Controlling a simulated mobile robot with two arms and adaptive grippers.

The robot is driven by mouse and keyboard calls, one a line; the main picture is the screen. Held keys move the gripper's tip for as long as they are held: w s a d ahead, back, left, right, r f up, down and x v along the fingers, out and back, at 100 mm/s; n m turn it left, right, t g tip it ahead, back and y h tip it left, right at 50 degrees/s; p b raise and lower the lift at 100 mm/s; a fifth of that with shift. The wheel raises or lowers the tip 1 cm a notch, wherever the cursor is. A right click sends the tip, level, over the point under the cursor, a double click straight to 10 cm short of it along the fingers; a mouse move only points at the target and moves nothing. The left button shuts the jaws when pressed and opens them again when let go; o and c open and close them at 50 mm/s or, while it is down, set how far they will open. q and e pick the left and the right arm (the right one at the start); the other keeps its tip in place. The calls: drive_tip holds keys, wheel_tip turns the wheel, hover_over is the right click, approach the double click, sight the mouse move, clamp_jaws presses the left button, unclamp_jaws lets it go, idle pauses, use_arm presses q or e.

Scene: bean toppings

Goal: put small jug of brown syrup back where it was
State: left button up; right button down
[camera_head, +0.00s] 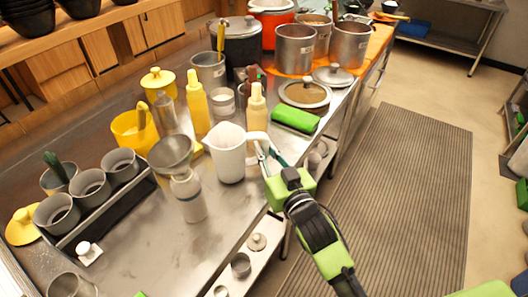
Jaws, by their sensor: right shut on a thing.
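A white jug (230,158), which I take for the small syrup jug, is upright over the steel counter near its right edge. Its spout points left and its handle is on the right. No brown syrup shows from this angle. My right gripper (266,158) comes in from the lower right and is shut on the jug's handle. I cannot tell whether the jug's base touches the counter. My left gripper is not in view.
A white bottle with a grey funnel (188,195) stands just left of the jug. Yellow squeeze bottles (197,105) and a green cloth (295,120) are behind. A rack of grey cups (90,187) is at left. Bare counter (150,240) shows in front.

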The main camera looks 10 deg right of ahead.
drive_tip(key=shift+f, duration=0.3)
drive_tip(key=shift+f, duration=0.1)
drive_tip(key=c, duration=2)
unclamp_jaws()
drive_tip(key=s, duration=0.4)
drive_tip(key=s+d+p, duration=0.1)
drive_tip(key=s, duration=0.3)
drive_tip(key=s+d+p, duration=0.1)
drive_tip(key=s, duration=0.3)
drive_tip(key=shift+d, duration=0.1)
drive_tip(key=shift+w, duration=0.1)
